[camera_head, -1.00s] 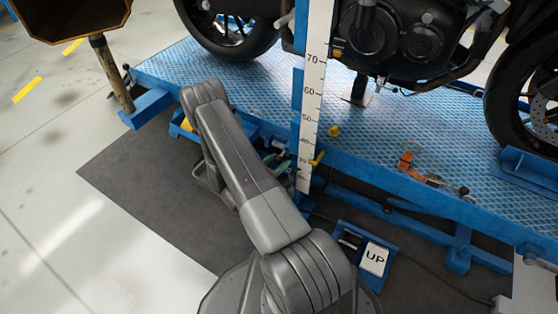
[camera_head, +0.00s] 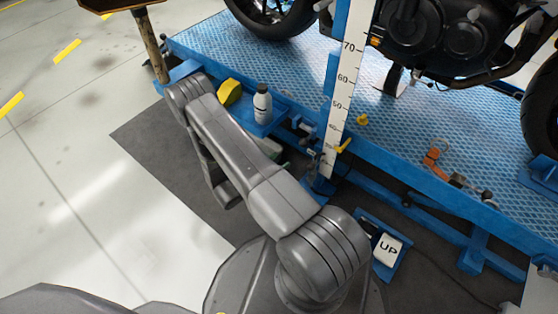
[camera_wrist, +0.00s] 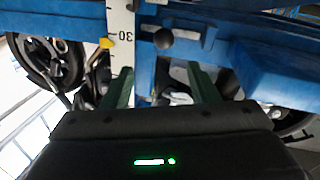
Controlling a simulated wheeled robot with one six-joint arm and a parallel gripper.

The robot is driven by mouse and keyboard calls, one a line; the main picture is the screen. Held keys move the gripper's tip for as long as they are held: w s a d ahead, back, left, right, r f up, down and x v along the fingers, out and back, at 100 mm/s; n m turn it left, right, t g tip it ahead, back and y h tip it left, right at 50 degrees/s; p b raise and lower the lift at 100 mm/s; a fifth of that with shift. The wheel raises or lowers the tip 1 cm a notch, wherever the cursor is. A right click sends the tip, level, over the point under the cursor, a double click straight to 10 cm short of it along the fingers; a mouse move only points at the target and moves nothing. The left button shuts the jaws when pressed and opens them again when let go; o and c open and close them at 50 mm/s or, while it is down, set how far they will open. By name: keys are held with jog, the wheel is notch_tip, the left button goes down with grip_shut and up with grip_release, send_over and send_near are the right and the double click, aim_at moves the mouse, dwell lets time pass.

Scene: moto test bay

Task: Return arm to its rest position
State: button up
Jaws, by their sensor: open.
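My arm (camera_head: 240,155) is folded in the head view, its upper link reaching up and left and its forearm turning down behind it. In the wrist view, my gripper (camera_wrist: 162,88) has its two green fingers wide apart, with nothing held between them. The fingers point toward the blue lift frame (camera_wrist: 270,75) and the white height scale (camera_wrist: 121,20) near its 30 mark. In the head view my arm mostly hides the gripper.
The blue lift platform (camera_head: 300,65) carries a motorcycle (camera_head: 455,35). A white bottle (camera_head: 262,103) and a yellow item (camera_head: 229,92) stand on a blue shelf close behind my arm. The height scale (camera_head: 343,90) and UP pedal (camera_head: 387,250) are to its right. Floor at left is open.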

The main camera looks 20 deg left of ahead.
aim_at(302, 141)
jog(key=b+x, duration=0.3)
jog(key=x, duration=1.1)
jog(key=shift+a, duration=0.1)
jog(key=shift+w+a, duration=0.2)
jog(key=shift+a, duration=0.45)
